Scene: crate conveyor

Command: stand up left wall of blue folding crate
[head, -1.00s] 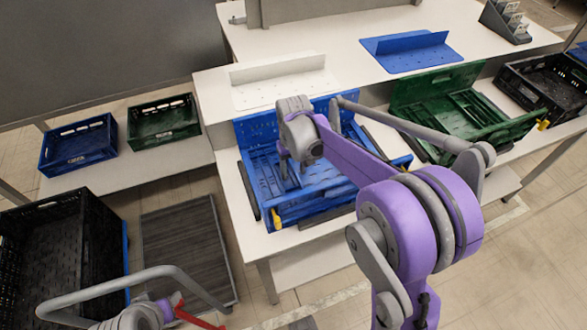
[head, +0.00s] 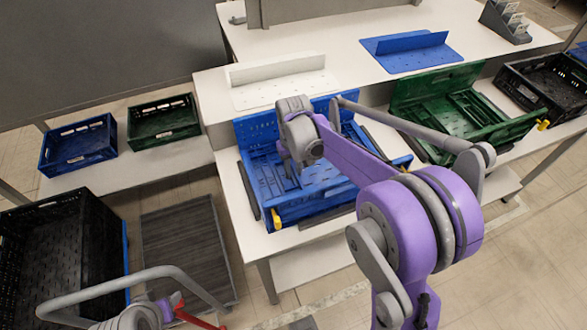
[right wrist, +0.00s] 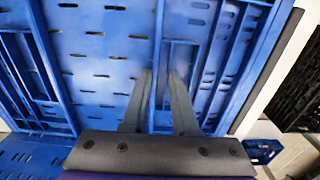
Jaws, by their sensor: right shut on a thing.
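The blue folding crate (head: 312,207) lies on the white table. Its back wall (head: 258,128) stands upright and its front side shows a blue face. The left wall (head: 262,176) lies low and folded inward at the left side. My right gripper (head: 284,160) reaches down inside the crate, near its left side. In the right wrist view its two fingers (right wrist: 157,88) close around a blue edge or rib of the crate, apparently the left wall's; the exact contact is hard to see. My left arm shows at the bottom left, but its gripper is not in view.
A green folding crate (head: 487,140) lies to the right, with a black crate (head: 540,112) beyond it. Blue (head: 85,158) and green (head: 165,137) crates sit on the left shelf. A large black crate (head: 40,262) stands lower left. White and blue angled panels lie behind.

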